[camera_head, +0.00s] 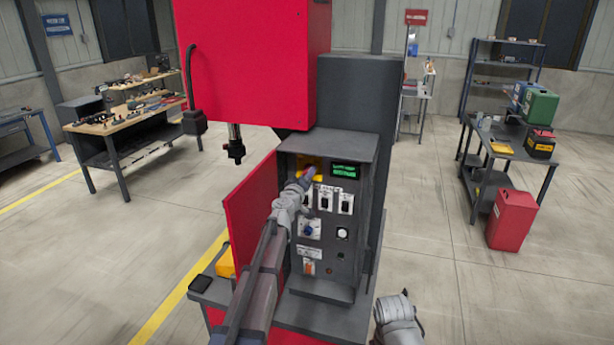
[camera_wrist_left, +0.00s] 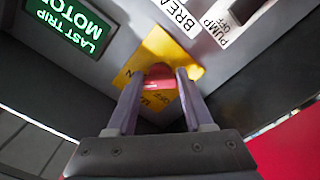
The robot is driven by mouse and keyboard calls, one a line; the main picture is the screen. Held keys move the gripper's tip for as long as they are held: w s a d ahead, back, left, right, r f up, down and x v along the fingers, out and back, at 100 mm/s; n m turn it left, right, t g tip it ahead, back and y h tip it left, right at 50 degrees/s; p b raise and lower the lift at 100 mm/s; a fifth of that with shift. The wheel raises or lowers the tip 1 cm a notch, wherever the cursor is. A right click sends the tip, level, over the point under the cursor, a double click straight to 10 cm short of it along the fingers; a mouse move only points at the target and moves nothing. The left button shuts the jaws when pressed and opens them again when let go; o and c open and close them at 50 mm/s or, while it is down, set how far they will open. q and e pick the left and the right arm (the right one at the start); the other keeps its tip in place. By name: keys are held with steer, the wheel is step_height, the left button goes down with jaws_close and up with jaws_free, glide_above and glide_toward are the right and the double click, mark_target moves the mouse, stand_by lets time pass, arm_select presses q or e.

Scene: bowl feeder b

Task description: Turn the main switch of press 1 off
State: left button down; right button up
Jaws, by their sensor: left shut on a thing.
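The red main switch handle (camera_wrist_left: 160,83) sits on a yellow plate (camera_wrist_left: 158,48) in the left wrist view. My left gripper (camera_wrist_left: 160,90) is shut on the handle, with one finger on each side. In the head view the yellow plate (camera_head: 318,178) shows at the top left of the press's control panel (camera_head: 345,262), and my left gripper (camera_head: 304,176) covers most of the handle. The plate's lettering is partly hidden, so the handle's setting cannot be read. My right gripper (camera_head: 397,318) is at the bottom edge, away from the panel; its fingers are not clear.
A green-lit display (camera_head: 344,171) is beside the plate. Breaker and pump switches (camera_head: 326,199) lie below it. The open red door (camera_head: 254,210) stands left of the panel. The red press head (camera_head: 250,65) overhangs above.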

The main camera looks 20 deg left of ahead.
arm_select(q)
steer(key=n, duration=1.7)
steer(key=shift+s+r+p, duration=0.1)
steer(key=shift+r+p, duration=0.25)
steer(key=shift+n, duration=0.5)
steer(key=shift+c, duration=1.4)
jaws_free()
